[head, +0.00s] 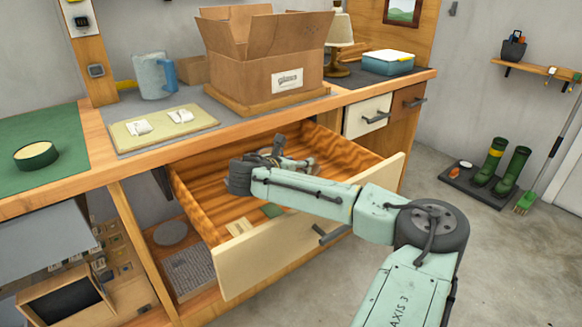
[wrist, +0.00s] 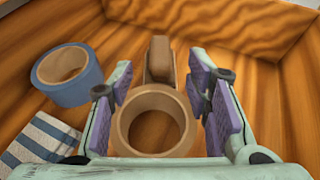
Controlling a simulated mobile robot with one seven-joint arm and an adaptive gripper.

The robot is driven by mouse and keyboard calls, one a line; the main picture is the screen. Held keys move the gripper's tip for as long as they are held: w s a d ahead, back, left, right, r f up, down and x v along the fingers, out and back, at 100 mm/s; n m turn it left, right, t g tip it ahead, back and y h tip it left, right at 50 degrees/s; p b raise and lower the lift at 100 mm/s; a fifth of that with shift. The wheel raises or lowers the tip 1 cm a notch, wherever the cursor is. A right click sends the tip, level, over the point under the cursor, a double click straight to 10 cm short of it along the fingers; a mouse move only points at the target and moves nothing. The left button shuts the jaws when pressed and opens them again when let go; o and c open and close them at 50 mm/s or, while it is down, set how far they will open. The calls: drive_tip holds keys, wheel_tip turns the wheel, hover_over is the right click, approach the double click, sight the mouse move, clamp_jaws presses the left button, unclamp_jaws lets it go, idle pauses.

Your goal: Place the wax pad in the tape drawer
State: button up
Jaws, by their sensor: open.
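The tape drawer (head: 200,215) is pulled open under the bench, with a wavy-grained wooden inside and a cream front. My gripper (wrist: 160,78) is low inside it, open. Between and beyond its purple-padded fingers are a tan tape ring (wrist: 122,125) and an upright brown block (wrist: 159,60); a gap shows on both sides. A blue tape roll (wrist: 75,92) lies left of the fingers. I cannot tell for certain which thing is the wax pad. A round green tin with a pale yellow filling (head: 36,154) stands on the green mat at the bench's left.
A striped cloth (wrist: 40,140) lies in the drawer. A closed drawer (head: 366,115) is to the right.

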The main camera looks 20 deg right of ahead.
drive_tip(key=v, duration=0.3)
drive_tip(key=shift+s+a+r, duration=0.15)
drive_tip(key=shift+s+a, duration=0.05)
drive_tip(key=shift+a, duration=0.05)
idle(1.0)
